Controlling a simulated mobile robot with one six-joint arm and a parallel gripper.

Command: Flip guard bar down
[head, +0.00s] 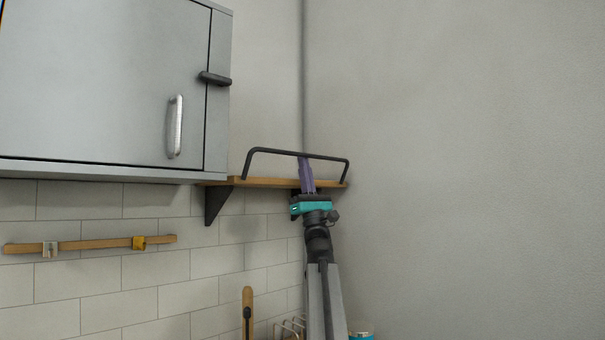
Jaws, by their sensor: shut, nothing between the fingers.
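The guard bar (265,150) is a thin black U-shaped rail. It stands raised above the small wooden shelf (263,183), with its ends at the shelf's two sides. My gripper (304,160) has purple fingers and a teal body. It reaches up in front of the shelf, with its fingertips close together at the height of the bar's long top rail, right of its middle. The fingers are shut and hold nothing. I cannot tell whether they touch the bar. They hide a small part of the shelf.
A grey cabinet (90,80) with a metal handle hangs at the left, and its right edge is near the shelf. A wooden rail (95,244) with hooks is on the tiled wall below. A plain wall (460,170) fills the right. A wire rack (290,327) stands low in the middle.

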